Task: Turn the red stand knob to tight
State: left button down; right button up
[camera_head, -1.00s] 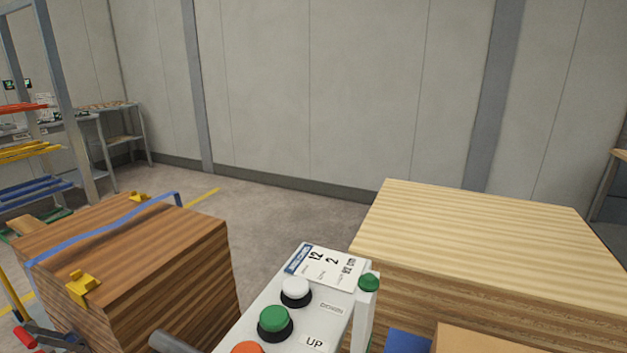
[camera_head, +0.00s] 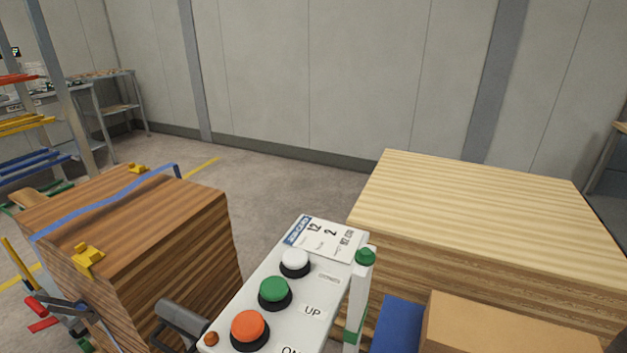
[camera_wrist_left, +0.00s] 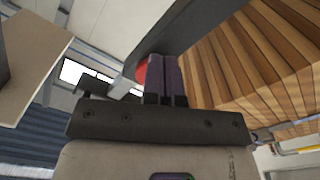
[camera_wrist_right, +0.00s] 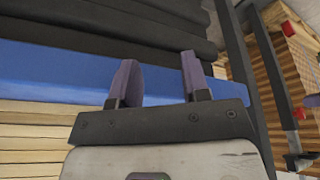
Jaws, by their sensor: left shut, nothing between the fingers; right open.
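My left gripper (camera_wrist_left: 166,80) has its two purple fingers together in the left wrist view. A red rounded part (camera_wrist_left: 142,72) shows partly behind and beside these fingers, next to a grey metal bar; most of it is hidden, and I cannot tell whether the fingers touch it or whether it is the stand knob. My right gripper (camera_wrist_right: 157,80) is open and empty in the right wrist view, over a blue surface. Red parts (camera_head: 42,314) show at the lower left of the head view. Neither gripper shows clearly in the head view.
A control panel (camera_head: 250,293) with white, green and orange buttons stands at the front centre. A strapped dark wood stack (camera_head: 130,215) is at left. A pale wood stack (camera_head: 490,200) is at right, with a cardboard box (camera_head: 500,325) before it. Floor shows between the stacks.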

pick_arm(q)
jog(key=p+v, duration=0.1)
jog(key=v, duration=0.2)
jog(key=shift+s+a, duration=0.15)
jog(key=shift+s, duration=0.1)
pick_arm(e)
jog(key=shift+v, duration=0.75)
pick_arm(q)
jog(key=shift+f, duration=0.1)
pick_arm(e)
jog(key=shift+a, duration=0.25)
